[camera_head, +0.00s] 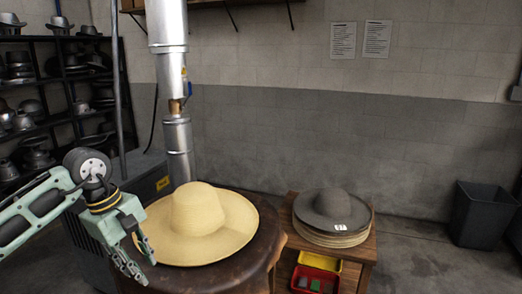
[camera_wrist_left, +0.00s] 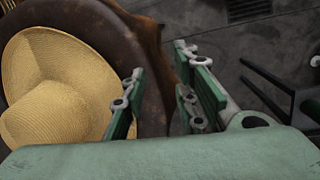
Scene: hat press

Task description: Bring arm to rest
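My left gripper (camera_head: 143,266) comes in from the left in the head view and hangs just left of the straw hat, at the edge of the round table. In the left wrist view its two fingers (camera_wrist_left: 158,100) stand apart with nothing between them, so it is open and empty. The straw hat (camera_head: 196,222) is yellow and wide-brimmed, lying crown up on the dark round table (camera_head: 262,256). It also shows at the left of the left wrist view. My right gripper is not in view.
A small wooden table (camera_head: 367,250) holds a stack of hats with a dark grey hat (camera_head: 334,207) on top. Below are a yellow bin and a red bin (camera_head: 316,279). A black waste bin (camera_head: 482,214) stands at the right. Metal ducting (camera_head: 172,80) rises behind the straw hat.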

